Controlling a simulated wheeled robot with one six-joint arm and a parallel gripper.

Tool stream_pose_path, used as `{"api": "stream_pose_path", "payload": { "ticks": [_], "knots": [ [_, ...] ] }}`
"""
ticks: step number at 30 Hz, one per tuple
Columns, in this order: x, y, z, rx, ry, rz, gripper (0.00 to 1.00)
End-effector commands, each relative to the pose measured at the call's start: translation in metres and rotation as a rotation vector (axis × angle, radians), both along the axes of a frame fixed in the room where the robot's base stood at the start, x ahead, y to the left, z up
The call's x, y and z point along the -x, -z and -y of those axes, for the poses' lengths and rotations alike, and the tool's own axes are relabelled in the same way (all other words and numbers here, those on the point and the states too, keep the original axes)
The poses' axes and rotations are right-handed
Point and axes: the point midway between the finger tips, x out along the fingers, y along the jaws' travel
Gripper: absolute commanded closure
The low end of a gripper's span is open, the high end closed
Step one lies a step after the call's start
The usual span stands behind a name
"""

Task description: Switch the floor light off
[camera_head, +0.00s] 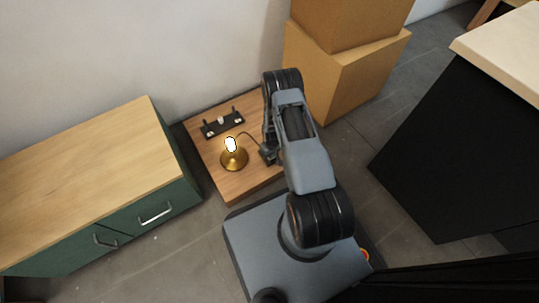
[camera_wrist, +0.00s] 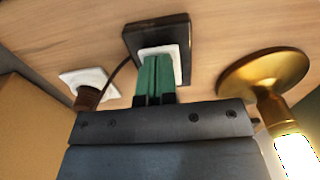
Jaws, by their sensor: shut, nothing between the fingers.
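The floor light has a round brass base (camera_head: 234,160) and a lit, white-glowing bulb (camera_head: 230,144). It stands on a wooden board; its brass base (camera_wrist: 262,82) and glowing bulb (camera_wrist: 296,158) also show at the right in the wrist view. A black switch box (camera_wrist: 184,40) with a white plate (camera_wrist: 176,52) sits on the board beside the lamp. My gripper (camera_wrist: 157,60) is shut and empty, its green fingertips in front of the white plate. They cover most of the plate, and I cannot tell whether they touch it. In the head view my arm partly hides this spot.
A white socket plate (camera_wrist: 90,82) holds a brown plug (camera_wrist: 88,98) with a dark cable. A black rack (camera_head: 222,124) lies on the wooden board (camera_head: 240,188). A green cabinet (camera_head: 95,150) stands left, cardboard boxes (camera_head: 345,62) behind, a black counter (camera_head: 450,150) right.

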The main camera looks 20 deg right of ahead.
Motion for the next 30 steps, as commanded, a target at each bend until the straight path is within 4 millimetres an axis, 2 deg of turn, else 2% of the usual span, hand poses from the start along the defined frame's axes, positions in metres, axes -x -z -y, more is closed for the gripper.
{"api": "stream_pose_path", "payload": {
  "ticks": [17,23,30],
  "knots": [
    [0.000,0.006,0.000,0.000,0.000,0.001,1.00],
    [0.000,-0.002,0.000,0.000,0.000,0.001,1.00],
    [0.000,-0.022,0.000,0.000,0.000,0.000,1.00]
  ]
}}
